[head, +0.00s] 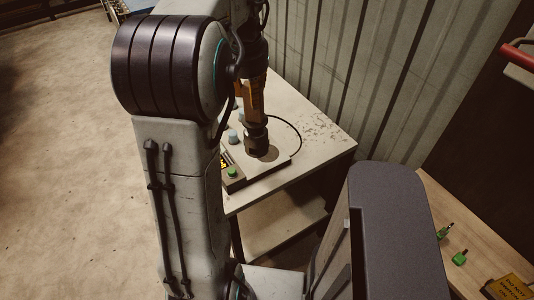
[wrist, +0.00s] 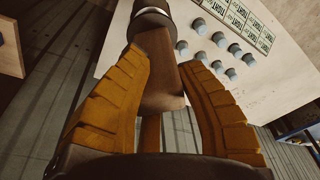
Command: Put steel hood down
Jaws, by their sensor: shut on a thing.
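My gripper (wrist: 164,62) has orange ribbed fingers closed on both sides of a brownish block-like part, which I take to be the steel hood (wrist: 162,88). Its far end is a dark round collar in the wrist view. In the head view my gripper (head: 254,112) points down over the table, and the hood's dark round end (head: 257,140) hangs below the fingers. My arm hides part of the panel.
A black cable curves on the pale table (head: 325,146). A corrugated wall (head: 370,70) stands behind. A wooden surface (head: 480,245) with green items lies at right.

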